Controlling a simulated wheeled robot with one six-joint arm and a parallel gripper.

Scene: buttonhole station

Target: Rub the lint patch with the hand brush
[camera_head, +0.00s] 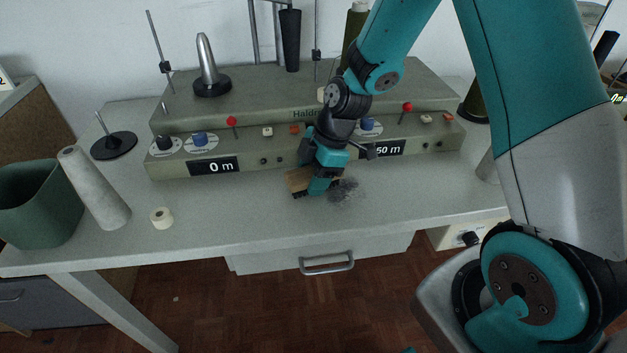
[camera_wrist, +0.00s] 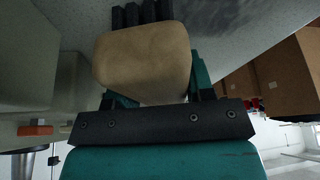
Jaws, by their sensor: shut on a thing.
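My gripper (camera_head: 320,188) is shut on the hand brush (camera_head: 297,180), low over the table in front of the machine. The brush has a tan wooden back and dark bristles pointing down. In the wrist view the brush (camera_wrist: 145,58) fills the middle between the fingers, its dark bristles showing beyond the block. The lint patch (camera_head: 343,191) is a grey fuzzy smudge on the pale table, just right of the brush. The gripper covers part of its left side. I cannot tell whether the bristles touch the table or the lint.
The grey-green machine (camera_head: 300,150) with knobs and red-tipped levers stands right behind the gripper. A green bin (camera_head: 40,205), a pale cone (camera_head: 95,188) and a small tape roll (camera_head: 161,218) are at left. The table (camera_head: 225,215) is clear in front, with its edge close by.

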